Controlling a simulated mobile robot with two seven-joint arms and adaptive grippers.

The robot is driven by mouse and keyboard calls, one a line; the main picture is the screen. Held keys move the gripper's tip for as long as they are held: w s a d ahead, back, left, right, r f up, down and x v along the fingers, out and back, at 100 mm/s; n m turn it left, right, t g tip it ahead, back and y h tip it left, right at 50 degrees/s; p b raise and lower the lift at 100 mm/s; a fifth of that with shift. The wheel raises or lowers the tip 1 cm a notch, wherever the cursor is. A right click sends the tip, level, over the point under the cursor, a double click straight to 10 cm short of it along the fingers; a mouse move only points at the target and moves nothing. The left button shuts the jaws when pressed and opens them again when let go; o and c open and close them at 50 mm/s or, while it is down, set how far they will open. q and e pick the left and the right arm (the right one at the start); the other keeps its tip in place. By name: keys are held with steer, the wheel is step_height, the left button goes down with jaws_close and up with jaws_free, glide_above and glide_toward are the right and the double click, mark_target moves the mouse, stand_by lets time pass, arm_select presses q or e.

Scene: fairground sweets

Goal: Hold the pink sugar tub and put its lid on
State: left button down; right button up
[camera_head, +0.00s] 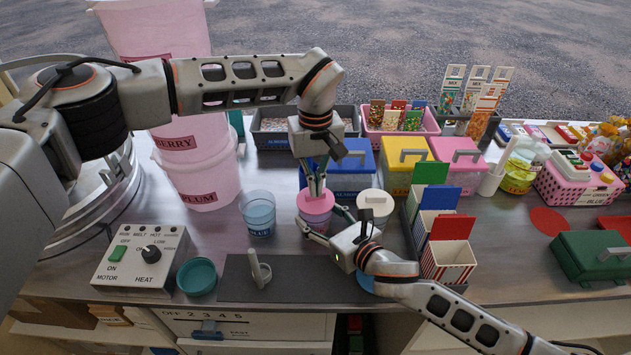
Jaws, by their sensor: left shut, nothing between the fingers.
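The pink sugar tub (318,222) stands upright on the counter near the middle. A flat pink round top, which looks like its lid (306,203), sits at its mouth; whether it is fully seated I cannot tell. My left gripper (316,190) points straight down over the pink top, its fingers shut with nothing between them; the fingertips are at or just above the top. My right gripper (318,217) reaches in from the lower right, one finger on each side of the tub, and appears shut on it. The finger contacts are small and partly hidden.
A white-lidded tub (375,203) stands close right of the pink tub. A blue cup (257,213) is to the left. A dark mat (310,273) with a pale upright tool (259,269) lies in front. Coloured bins (447,246) crowd the right. A heater control box (140,262) sits front left.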

steer(key=shift+r, duration=0.2)
arm_select(q)
steer(key=shift+r, duration=2.8)
steer(key=shift+f, duration=0.1)
arm_select(e)
steer(key=shift+f, duration=0.45)
steer(key=o, duration=1)
steer(key=shift+f, duration=0.1)
steer(key=shift+f, duration=0.15)
step_height(320, 180, up, 10)
steer(key=shift+r, duration=0.15)
